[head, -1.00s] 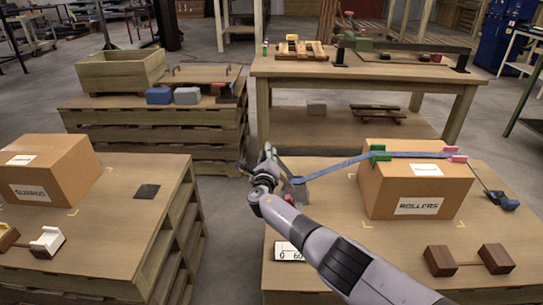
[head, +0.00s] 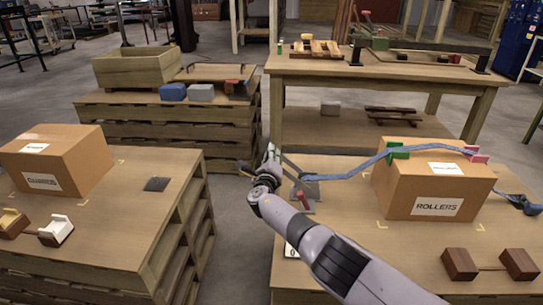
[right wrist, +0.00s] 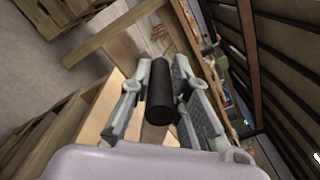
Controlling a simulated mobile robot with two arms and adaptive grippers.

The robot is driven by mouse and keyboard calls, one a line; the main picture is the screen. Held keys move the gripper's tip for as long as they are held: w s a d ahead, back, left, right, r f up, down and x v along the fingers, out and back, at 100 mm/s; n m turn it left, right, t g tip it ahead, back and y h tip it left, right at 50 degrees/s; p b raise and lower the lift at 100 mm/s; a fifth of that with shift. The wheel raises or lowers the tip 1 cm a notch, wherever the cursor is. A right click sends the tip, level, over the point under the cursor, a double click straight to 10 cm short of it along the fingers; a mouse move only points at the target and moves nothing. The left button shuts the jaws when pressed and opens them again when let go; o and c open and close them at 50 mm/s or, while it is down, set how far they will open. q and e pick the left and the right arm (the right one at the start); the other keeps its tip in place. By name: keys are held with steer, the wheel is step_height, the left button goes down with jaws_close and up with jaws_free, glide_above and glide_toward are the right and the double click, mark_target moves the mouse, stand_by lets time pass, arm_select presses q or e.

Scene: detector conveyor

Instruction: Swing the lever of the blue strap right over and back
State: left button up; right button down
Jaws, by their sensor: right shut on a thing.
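The blue strap (head: 345,172) runs from a grey ratchet buckle (head: 308,186) over the cardboard ROLLERS box (head: 437,207) and down its right side. It looks slack, rising in a loose wave near the green corner guard (head: 398,152) and lying over the pink one (head: 476,155). The ratchet's grey lever (head: 292,167) tilts up to the left. My right gripper (head: 268,163) is at the lever's upper end. In the right wrist view its fingers are on either side of a black cylindrical grip (right wrist: 161,90). My left gripper is not in view.
A red part (head: 305,202) stands beside the ratchet. Brown wooden blocks (head: 460,264) lie at the front of the right pallet table (head: 400,265). A GUARDS box (head: 60,165) stands on the left pallet. A gap of floor separates the two pallets.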

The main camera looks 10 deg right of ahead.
steer(key=shift+a+r, duration=0.15)
steer(key=shift+a, duration=0.1)
steer(key=c, duration=1.5)
jaws_free()
steer(key=shift+d, duration=0.15)
steer(key=shift+s+f, duration=0.1)
steer(key=shift+f, duration=0.1)
steer(key=shift+s+a+f, duration=0.1)
steer(key=shift+s+a, duration=0.15)
steer(key=shift+s, duration=0.95)
steer(key=shift+r+v, duration=0.1)
steer(key=shift+v, duration=2.25)
steer(key=shift+r+v, duration=0.15)
steer(key=shift+v, duration=2.2)
steer(key=shift+a, duration=0.15)
